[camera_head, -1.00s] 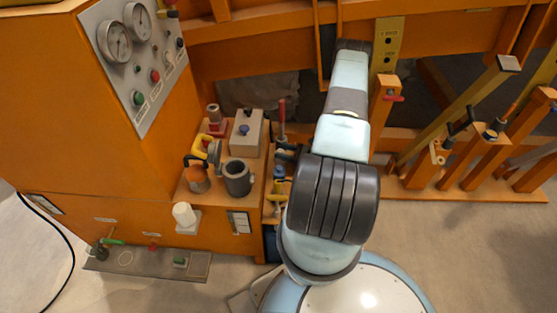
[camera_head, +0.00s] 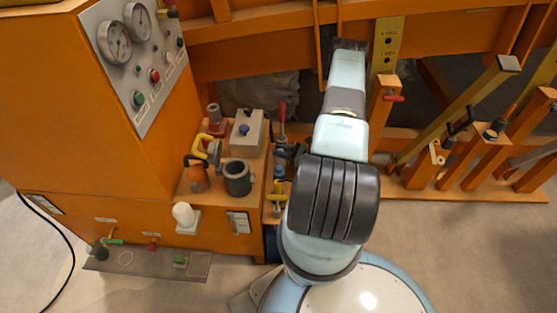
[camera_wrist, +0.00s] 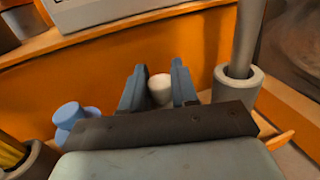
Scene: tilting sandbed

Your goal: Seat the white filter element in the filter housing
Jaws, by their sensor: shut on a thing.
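In the wrist view a small white rounded piece (camera_wrist: 160,89), which looks like the white filter element, sits between the two blue fingers of my gripper (camera_wrist: 159,82). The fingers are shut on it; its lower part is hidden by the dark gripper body. An orange panel lies behind it. In the head view my gripper is hidden behind my arm. A dark grey open cup (camera_head: 237,178), possibly the filter housing, stands on the orange bench ledge. Another white cylinder (camera_head: 184,214) stands on a small bracket on the cabinet's front.
A grey holder (camera_wrist: 238,82) with an upright rod is close right of my gripper. A blue knob (camera_wrist: 75,115) is at its left. A floor tray (camera_head: 148,262) lies at lower left.

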